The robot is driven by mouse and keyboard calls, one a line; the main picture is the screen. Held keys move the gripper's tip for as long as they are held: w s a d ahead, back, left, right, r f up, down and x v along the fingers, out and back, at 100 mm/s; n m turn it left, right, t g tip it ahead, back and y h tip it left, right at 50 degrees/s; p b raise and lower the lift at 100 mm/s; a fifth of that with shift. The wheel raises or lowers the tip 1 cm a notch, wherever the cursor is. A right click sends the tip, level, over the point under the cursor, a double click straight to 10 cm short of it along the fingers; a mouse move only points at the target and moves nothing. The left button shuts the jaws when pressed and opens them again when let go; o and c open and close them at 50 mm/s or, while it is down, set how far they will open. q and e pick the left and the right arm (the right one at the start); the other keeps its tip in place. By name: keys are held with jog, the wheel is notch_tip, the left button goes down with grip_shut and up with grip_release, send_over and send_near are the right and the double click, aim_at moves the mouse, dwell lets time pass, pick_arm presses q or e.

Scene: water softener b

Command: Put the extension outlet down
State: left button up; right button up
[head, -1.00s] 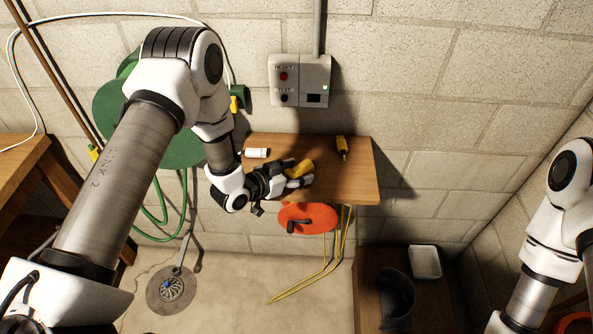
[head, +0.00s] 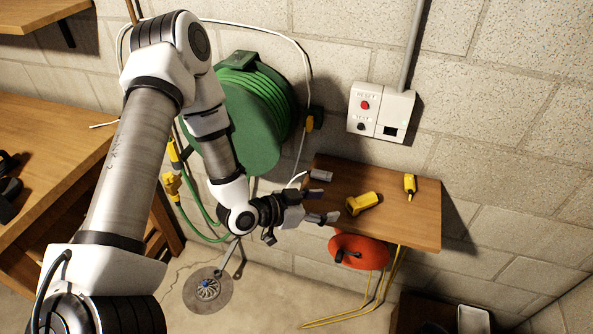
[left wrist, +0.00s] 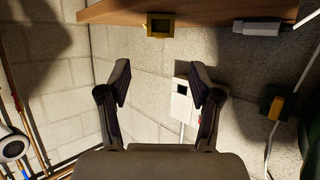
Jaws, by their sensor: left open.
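The yellow extension outlet (head: 362,203) lies on its side on the small wooden shelf (head: 405,225). It also shows in the left wrist view (left wrist: 160,25), at the top, with a dark square face towards the camera. My left gripper (head: 319,205) is open and empty, just left of the outlet at the shelf's front left edge. There is a gap between its fingertips and the outlet. In the left wrist view its spread fingers (left wrist: 160,82) have nothing between them. My right gripper is not in view.
A grey control box (head: 381,112) hangs on the wall above. A green hose reel (head: 265,110) is behind my left arm. An orange reel (head: 357,251) hangs below the shelf.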

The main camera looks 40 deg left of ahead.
pick_arm(q)
jog(key=s+d+f+n+g+y, duration=0.1)
jog(key=s+f+n+g+y, duration=0.45)
jog(key=s+f, duration=0.85)
jog(key=s+a+f+g+y, duration=0.1)
jog(key=s+f+g, duration=0.3)
jog(key=s, duration=0.6)
jog(key=shift+s+a+f+n+g, duration=0.2)
jog(key=shift+s+f+n+g, duration=0.15)
jog(key=shift+g, duration=0.8)
jog(key=shift+w, duration=0.1)
